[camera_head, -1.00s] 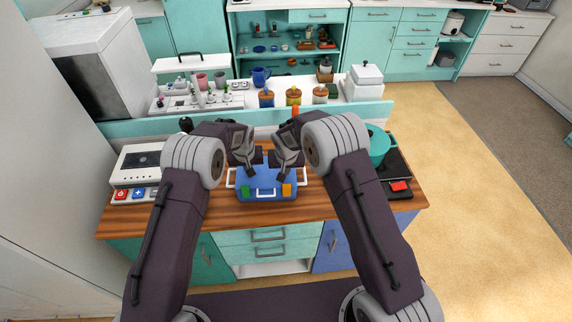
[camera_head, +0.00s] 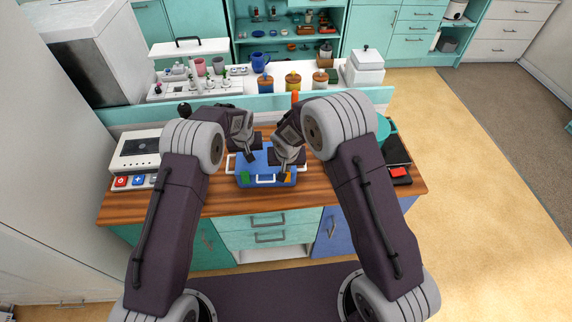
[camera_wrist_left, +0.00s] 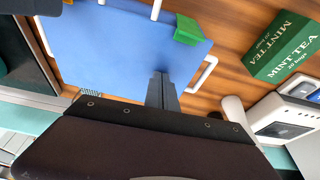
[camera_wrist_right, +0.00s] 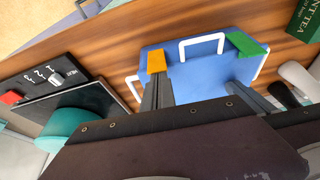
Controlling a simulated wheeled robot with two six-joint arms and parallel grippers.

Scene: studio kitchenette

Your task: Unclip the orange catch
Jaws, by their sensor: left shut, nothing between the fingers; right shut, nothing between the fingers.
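The blue box (camera_head: 262,164) sits on the wooden counter with white handles on its sides and front. Its orange catch (camera_wrist_right: 156,61) is at the front edge, on the right in the head view, partly hidden there by my right gripper. The green catch (camera_head: 245,176) is at the front left and also shows in the left wrist view (camera_wrist_left: 190,30). My right gripper (camera_wrist_right: 157,82) is shut and empty, its tips right at the orange catch; I cannot tell whether they touch. My left gripper (camera_wrist_left: 162,80) is shut and empty over the lid, behind the green catch.
A green mint tea box (camera_wrist_left: 285,45) lies on the counter near the blue box. A white appliance (camera_head: 137,150) stands left. A raised ledge (camera_head: 230,116) runs behind.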

